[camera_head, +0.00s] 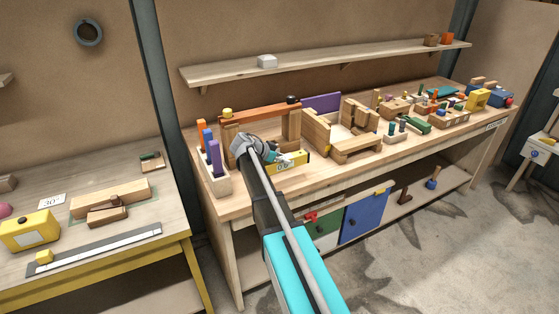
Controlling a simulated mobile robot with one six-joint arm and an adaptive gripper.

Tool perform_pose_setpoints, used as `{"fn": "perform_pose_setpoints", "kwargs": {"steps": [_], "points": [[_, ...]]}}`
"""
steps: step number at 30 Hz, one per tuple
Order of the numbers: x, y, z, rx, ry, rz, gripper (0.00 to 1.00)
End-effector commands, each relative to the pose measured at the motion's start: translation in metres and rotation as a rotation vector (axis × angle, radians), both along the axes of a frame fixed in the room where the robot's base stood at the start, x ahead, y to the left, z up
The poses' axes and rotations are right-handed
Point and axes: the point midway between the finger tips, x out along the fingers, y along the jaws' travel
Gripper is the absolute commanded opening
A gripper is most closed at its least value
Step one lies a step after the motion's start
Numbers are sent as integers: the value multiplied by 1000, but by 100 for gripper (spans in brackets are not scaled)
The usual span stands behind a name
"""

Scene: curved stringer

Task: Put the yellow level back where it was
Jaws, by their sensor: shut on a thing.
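The yellow level (298,161) is a yellow bar with a small pale label, at the left end of the long workbench. My gripper (277,157) reaches in from the front and is shut on the level near its left part. The fingers are small here and partly hidden by my arm. The level is in front of a wooden frame with an orange-brown beam (262,113) across its top. I cannot tell whether the level touches the bench top or hangs just above it.
A box of coloured sticks (219,181) stands left of my gripper. Wooden block structures (355,149) and several small toys crowd the bench to the right. A shelf (330,65) hangs above. A side table (150,245) stands left. The bench's front strip (330,174) is mostly clear.

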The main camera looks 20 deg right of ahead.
Motion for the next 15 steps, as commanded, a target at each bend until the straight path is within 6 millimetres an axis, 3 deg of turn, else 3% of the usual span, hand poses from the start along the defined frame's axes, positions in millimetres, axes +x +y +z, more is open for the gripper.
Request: {"fn": "perform_pose_setpoints", "kwargs": {"steps": [6,15], "points": [[0,0,-23,-1,0,0,0],[0,-1,-40,-1,0,-1,0]]}}
